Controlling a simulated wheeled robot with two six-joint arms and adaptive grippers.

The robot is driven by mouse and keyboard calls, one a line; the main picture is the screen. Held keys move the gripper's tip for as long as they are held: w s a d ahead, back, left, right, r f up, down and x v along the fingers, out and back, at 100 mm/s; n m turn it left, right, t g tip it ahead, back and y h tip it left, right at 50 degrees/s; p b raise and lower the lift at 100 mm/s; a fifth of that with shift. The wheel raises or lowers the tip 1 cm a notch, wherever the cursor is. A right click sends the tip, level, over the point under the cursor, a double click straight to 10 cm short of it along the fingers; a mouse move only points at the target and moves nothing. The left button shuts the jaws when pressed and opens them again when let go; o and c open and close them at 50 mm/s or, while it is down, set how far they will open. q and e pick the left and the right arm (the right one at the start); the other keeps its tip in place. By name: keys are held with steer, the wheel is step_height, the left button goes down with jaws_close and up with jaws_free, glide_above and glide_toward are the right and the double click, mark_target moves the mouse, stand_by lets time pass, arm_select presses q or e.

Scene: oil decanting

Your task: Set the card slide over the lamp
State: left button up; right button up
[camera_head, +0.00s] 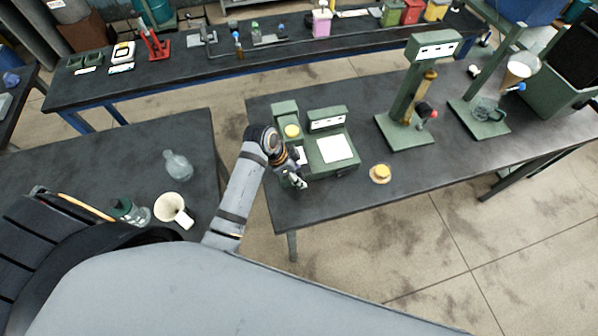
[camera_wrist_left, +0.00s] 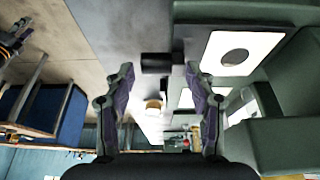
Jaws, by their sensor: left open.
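My left gripper (camera_head: 297,182) is at the front left of a green station with a white panel (camera_head: 336,148) on top. The wrist view shows its two fingers (camera_wrist_left: 164,85) open, on either side of a small black block (camera_wrist_left: 156,63) on the station's side; they do not grip it. In that view the white panel (camera_wrist_left: 218,60) has a dark round spot (camera_wrist_left: 236,56). I cannot tell which part is the card slide or the lamp. A dark, orange-marked arm-like part (camera_wrist_left: 12,42), perhaps my right gripper, shows at the wrist view's left edge.
A yellow-topped round piece (camera_head: 381,173) lies on the bench right of the station. A tall green stand (camera_head: 405,130) is further right. A flask (camera_head: 178,165), a cream jug (camera_head: 174,210) and a bottle (camera_head: 130,212) stand on the left table. The bench front is clear.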

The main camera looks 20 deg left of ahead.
arm_select(q)
steer(key=shift+d+f, duration=0.2)
steer(key=shift+f, duration=0.2)
steer(key=shift+d+f, duration=0.15)
steer(key=shift+s+f, duration=0.1)
steer(key=shift+c, duration=1.1)
jaws_close()
arm_select(e)
steer(key=shift+s+a+r, duration=0.15)
